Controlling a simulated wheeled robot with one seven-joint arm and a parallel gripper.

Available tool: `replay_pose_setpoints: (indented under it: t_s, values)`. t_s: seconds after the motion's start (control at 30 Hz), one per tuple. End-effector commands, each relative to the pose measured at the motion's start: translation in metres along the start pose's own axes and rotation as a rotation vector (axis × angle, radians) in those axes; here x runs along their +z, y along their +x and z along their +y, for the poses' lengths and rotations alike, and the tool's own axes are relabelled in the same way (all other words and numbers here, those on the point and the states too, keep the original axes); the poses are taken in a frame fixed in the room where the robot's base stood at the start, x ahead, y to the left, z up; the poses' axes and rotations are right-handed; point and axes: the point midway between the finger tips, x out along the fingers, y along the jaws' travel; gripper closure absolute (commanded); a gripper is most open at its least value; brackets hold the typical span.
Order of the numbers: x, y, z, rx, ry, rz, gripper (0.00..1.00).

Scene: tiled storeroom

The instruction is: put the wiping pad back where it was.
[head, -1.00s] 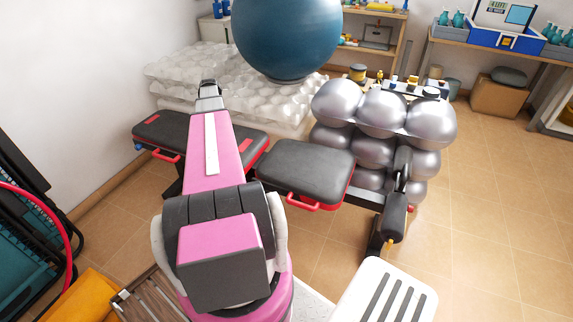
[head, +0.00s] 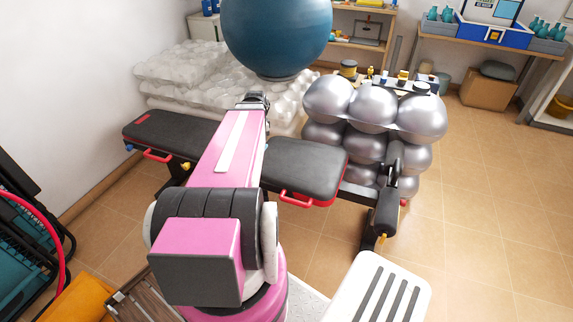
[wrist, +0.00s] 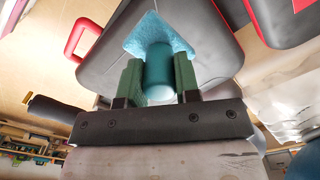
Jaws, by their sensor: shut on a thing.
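The wiping pad (wrist: 162,38) shows in the wrist view as a light blue textured pad with a rounded teal handle (wrist: 160,68). My gripper (wrist: 159,80) has its two green fingers on either side of the handle and is shut on it. The pad lies beyond the fingertips, in front of the dark bench seat; I cannot tell whether it touches the seat. In the head view my pink arm reaches over the bench, and the fingers and pad are hidden behind it.
The black padded bench (head: 300,168) with red handles stands below my arm. Silver balls (head: 372,108) are stacked to its right. A large blue ball (head: 277,35) rests on bubble-wrapped stacks (head: 160,68) behind. A shelf (head: 350,45) and a table (head: 450,38) stand at the back. Floor at right is clear.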

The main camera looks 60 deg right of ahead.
Motion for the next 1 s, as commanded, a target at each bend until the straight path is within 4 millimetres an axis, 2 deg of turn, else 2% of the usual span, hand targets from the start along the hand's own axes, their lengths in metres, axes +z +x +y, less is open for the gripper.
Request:
replay_pose_setpoints:
  t_s: [0.17,0.6,0.73,0.87,1.0]
  values:
    - [-0.022,0.012,0.008,0.001,0.013,-0.001,0.89]
    - [-0.101,0.060,0.030,0.000,0.010,0.000,0.89]
    - [-0.111,0.066,0.034,0.000,0.007,0.000,0.89]
    - [-0.113,0.070,0.035,0.000,0.007,0.000,0.89]
    - [-0.114,0.083,0.035,0.001,0.006,-0.001,0.89]
